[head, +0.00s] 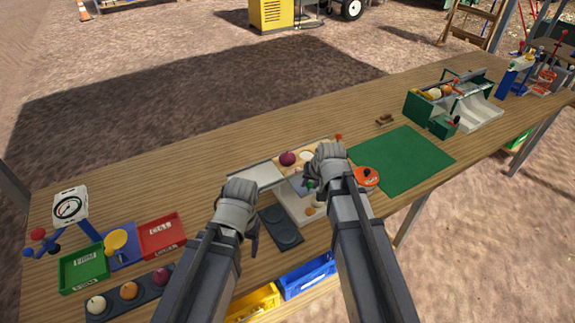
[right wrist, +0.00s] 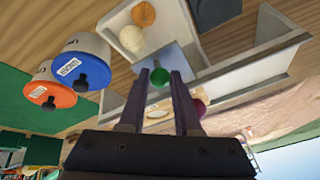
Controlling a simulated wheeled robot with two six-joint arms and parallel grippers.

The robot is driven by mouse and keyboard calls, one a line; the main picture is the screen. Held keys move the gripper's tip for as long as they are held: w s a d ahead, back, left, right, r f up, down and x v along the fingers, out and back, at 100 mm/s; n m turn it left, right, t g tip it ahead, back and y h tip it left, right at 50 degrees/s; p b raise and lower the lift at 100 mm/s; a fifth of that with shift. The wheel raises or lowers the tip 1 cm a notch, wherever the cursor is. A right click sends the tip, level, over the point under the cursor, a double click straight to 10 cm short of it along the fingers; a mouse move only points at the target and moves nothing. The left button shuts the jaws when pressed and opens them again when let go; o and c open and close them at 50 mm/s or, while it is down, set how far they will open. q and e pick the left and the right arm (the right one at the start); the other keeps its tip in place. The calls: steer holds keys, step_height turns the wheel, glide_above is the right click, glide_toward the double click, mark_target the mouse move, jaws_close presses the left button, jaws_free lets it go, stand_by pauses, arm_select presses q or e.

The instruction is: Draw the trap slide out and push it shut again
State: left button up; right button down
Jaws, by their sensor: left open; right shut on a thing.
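The trap slide (right wrist: 178,60) is a blue-grey plate with a round green knob (right wrist: 159,77). It sits at the white tray-like chute (head: 290,207), and a bit of it shows in the head view (head: 297,187). My right gripper (right wrist: 160,85) is shut on the green knob, with one finger on each side. In the head view my right gripper (head: 313,182) covers much of the slide, so how far it is drawn cannot be told.
Onions lie in the chute, including a purple one (head: 287,159). Canisters with an orange lid (right wrist: 50,94) and a blue lid (right wrist: 83,74) stand close to my right gripper. A green mat (head: 405,158) lies right. Red (head: 161,236) and green (head: 85,270) trays stand left.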

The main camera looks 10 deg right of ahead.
steer(key=shift+w+a, duration=0.35)
steer(key=shift+w, duration=0.55)
steer(key=shift+w+a, duration=0.4)
steer(key=shift+w, duration=0.55)
steer(key=shift+w+a, duration=0.35)
steer(key=shift+w, duration=0.55)
steer(key=c, duration=0.5)
jaws_free()
steer(key=shift+r, duration=0.1)
step_height(320, 180, up, 6)
steer(key=p, duration=0.6)
steer(key=s+a+n+g+h, duration=0.1)
steer(key=s+a+n, duration=0.1)
steer(key=s, duration=0.6)
steer(key=s+a+f+n+g, duration=0.1)
steer(key=s+a+n+g, duration=0.1)
steer(key=s, duration=0.6)
steer(key=s+a+f+n+g+h, duration=0.1)
steer(key=s+a+n+g, duration=0.1)
steer(key=s, duration=0.6)
steer(key=shift+s+a+n+h, duration=0.2)
steer(key=shift+a+n+h, duration=0.1)
steer(key=shift+a, duration=0.45)
